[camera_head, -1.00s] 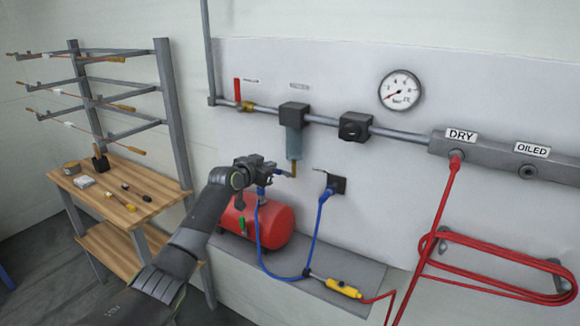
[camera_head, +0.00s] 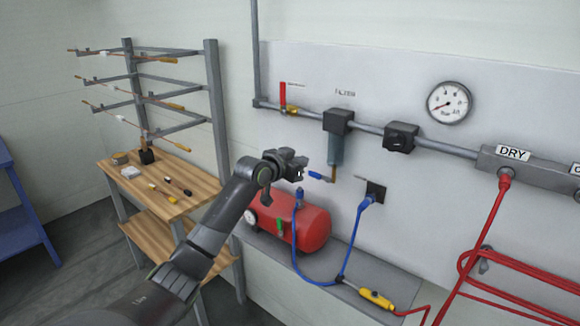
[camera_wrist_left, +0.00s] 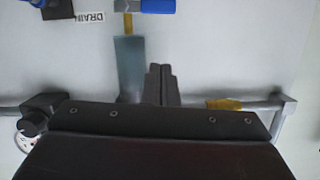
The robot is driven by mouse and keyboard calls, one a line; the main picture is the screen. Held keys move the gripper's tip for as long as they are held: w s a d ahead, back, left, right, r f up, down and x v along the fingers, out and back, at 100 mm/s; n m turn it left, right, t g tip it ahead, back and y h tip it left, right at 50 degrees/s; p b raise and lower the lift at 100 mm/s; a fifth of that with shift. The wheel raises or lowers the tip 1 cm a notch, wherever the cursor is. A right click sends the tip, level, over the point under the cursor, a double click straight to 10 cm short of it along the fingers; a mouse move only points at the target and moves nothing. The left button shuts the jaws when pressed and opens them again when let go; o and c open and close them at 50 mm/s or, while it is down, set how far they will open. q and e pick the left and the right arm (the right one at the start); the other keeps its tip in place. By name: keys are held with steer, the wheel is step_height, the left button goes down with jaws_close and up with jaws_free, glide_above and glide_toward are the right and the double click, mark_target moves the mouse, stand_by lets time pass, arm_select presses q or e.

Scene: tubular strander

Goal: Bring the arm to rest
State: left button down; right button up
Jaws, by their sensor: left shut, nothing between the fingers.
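My left arm comes in from the bottom left of the head view. Its gripper (camera_head: 303,171) is shut and empty, in front of the wall panel, just left of the blue drain handle (camera_head: 319,176) under the filter bowl (camera_head: 335,150). A small gap shows between gripper and handle in this view. In the left wrist view the closed fingers (camera_wrist_left: 161,84) stand together beside the grey filter bowl (camera_wrist_left: 130,66), pointing at the panel, with the blue handle (camera_wrist_left: 158,5) at the top edge. My right gripper is in neither view.
A red tank (camera_head: 300,228) with a blue hose (camera_head: 296,245) stands on a grey ledge below the gripper. A wooden bench (camera_head: 160,205) and rod rack (camera_head: 217,110) are at left, a blue table (camera_head: 30,215) at far left. A red hose (camera_head: 475,245) hangs at right.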

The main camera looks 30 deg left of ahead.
arm_select(q)
steer(key=shift+b+v, duration=0.55)
steer(key=shift+v, duration=1.85)
steer(key=shift+f, duration=0.1)
